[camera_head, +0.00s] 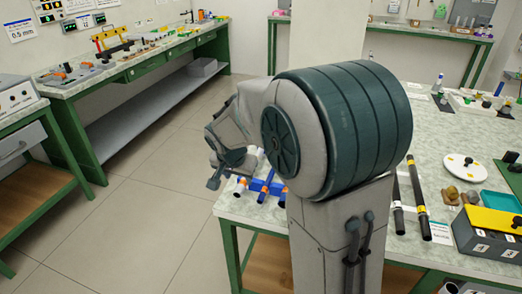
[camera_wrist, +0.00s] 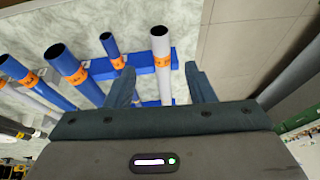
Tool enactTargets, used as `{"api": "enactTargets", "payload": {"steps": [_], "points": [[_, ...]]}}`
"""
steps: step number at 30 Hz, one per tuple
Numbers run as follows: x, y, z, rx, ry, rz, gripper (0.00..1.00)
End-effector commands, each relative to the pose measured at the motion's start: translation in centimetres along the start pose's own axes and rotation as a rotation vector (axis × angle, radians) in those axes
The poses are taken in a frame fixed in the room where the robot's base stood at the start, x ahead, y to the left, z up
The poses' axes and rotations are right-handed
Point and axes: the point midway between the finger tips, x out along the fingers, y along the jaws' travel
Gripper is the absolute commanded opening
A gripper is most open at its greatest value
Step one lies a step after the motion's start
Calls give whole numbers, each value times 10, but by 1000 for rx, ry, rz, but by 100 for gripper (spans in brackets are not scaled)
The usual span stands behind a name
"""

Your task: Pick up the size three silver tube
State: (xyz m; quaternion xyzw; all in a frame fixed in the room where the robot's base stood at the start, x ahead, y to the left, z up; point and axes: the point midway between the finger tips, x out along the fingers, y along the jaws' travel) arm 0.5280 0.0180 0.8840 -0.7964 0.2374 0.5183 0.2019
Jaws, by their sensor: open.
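A silver tube (camera_wrist: 161,72) with an orange band lies in a blue rack (camera_wrist: 140,63) in the wrist view; the number on its band is too small to read. My gripper (camera_wrist: 160,70) is open, one finger on either side of this tube in the picture; I cannot tell how far above it the fingers are. Several blue tubes (camera_wrist: 72,68) with orange bands lie to its left. In the head view my gripper (camera_head: 230,165) is over the left edge of the bench, and the blue rack (camera_head: 262,187) shows partly beside it; my arm hides much there.
The tubes lie on a pale bench (camera_head: 330,225). Black rods (camera_head: 418,200) with yellow bands, a white disc (camera_head: 464,167) and a grey box (camera_head: 490,240) with a yellow lid are on the right. Open floor (camera_head: 150,200) lies left of the bench.

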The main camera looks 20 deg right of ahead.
Motion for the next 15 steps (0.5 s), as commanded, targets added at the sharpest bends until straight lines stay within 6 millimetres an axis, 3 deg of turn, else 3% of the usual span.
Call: {"api": "enactTargets", "payload": {"steps": [15], "points": [[51, -1, -12, 0, -2, 2, 49]]}}
